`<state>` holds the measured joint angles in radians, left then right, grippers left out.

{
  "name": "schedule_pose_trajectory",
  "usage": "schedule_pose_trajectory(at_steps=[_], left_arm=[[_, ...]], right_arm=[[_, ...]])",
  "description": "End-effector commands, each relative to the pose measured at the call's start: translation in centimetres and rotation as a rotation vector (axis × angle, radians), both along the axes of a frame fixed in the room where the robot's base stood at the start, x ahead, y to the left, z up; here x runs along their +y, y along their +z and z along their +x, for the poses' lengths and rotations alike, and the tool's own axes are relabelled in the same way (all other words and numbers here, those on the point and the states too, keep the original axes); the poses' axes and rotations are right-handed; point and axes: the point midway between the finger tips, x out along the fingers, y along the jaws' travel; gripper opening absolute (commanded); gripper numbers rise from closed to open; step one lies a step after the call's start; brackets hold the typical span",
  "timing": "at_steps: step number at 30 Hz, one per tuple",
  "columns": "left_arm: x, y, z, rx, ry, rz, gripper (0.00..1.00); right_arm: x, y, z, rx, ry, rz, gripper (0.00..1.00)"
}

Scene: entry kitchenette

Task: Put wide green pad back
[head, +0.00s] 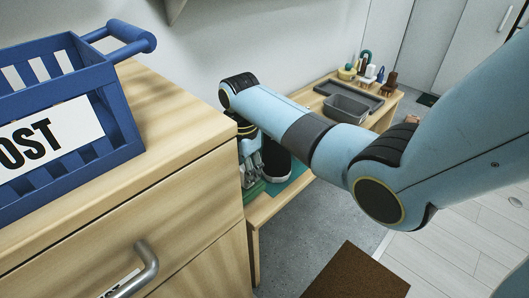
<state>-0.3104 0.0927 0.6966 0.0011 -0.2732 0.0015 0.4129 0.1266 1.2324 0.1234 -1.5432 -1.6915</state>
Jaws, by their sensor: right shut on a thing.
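My right gripper (254,176) is low beside the drawer cabinet, over the low wooden bench (262,212). Its fingers are shut on a green thing, which appears to be the wide green pad (254,190); only a small part of it shows below the fingers. The gripper and the cabinet edge hide the rest, so I cannot tell whether it touches the bench. My left gripper is out of view.
A dark shoe (275,163) with a white edge stands close beside my gripper. The wooden cabinet (190,190) with a blue post basket (75,130) is at left. A grey bin (346,107), dark tray (366,97) and small bottles are farther back. A brown mat (358,274) lies on the floor.

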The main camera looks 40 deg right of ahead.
Motion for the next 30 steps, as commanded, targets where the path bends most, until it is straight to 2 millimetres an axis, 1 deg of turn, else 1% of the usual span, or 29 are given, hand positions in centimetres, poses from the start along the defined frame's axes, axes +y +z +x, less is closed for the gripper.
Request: schedule_pose_trajectory(at_steps=[1, 3, 6, 16, 22, 23, 27, 28, 30], left_arm=[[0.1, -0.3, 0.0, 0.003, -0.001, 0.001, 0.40], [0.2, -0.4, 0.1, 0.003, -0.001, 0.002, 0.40], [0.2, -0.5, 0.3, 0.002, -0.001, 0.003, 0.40], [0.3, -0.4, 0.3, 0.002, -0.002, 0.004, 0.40], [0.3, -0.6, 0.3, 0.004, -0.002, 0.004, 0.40], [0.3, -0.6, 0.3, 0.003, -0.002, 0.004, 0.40], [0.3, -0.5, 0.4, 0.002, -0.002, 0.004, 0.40], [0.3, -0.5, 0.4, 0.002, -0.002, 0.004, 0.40], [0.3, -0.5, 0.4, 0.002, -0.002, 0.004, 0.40]], right_arm=[[-0.3, -1.1, -0.2, 0.007, -0.001, -0.004, 0.07], [-0.3, -1.8, -0.2, 0.006, -0.001, -0.003, 0.07], [-0.3, -2.4, -0.2, 0.003, 0.000, -0.003, 0.07], [-0.3, -2.5, -0.2, 0.003, 0.000, -0.003, 0.07], [-0.3, -3.1, -0.2, 0.003, 0.000, -0.003, 0.07], [-0.3, -3.1, -0.2, 0.003, 0.000, -0.003, 0.35], [-0.3, -3.0, -0.2, 0.003, 0.000, -0.003, 0.54], [-0.3, -3.0, -0.2, 0.003, 0.000, -0.003, 0.56], [-0.3, -3.0, -0.2, 0.003, 0.000, -0.003, 0.56]])
